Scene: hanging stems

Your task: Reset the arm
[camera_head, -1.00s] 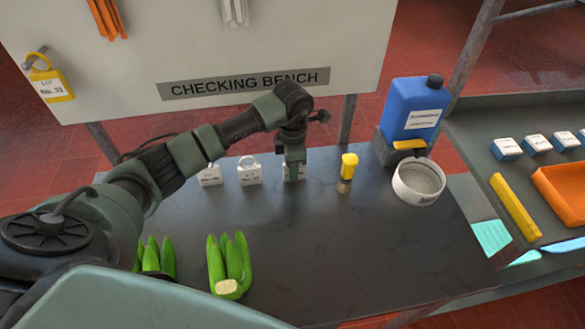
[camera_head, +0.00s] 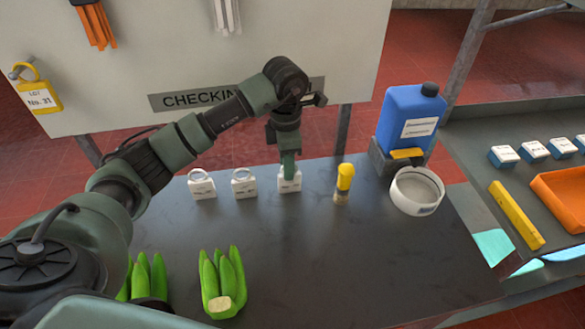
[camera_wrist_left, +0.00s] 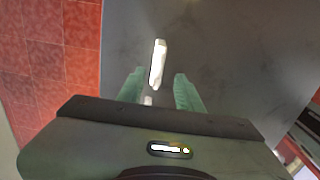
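My left gripper (camera_head: 289,169) points down over the right-hand one of three small white tags with loops that stand in a row on the dark bench (camera_head: 330,245). In the left wrist view the green fingers (camera_wrist_left: 159,76) are spread apart, with a white tag (camera_wrist_left: 157,62) seen edge-on beyond and between them, apart from both. In the head view this tag (camera_head: 290,184) is partly hidden by the fingers. The middle tag (camera_head: 243,188) and the left tag (camera_head: 202,188) stand free. My right gripper is not in view.
A yellow-capped small jar (camera_head: 343,183), a white round bowl (camera_head: 416,191) and a blue canister (camera_head: 410,115) stand right of the gripper. Green banana bunches (camera_head: 222,283) lie at the front left. The sign board (camera_head: 215,50) rises behind. The bench's front middle is clear.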

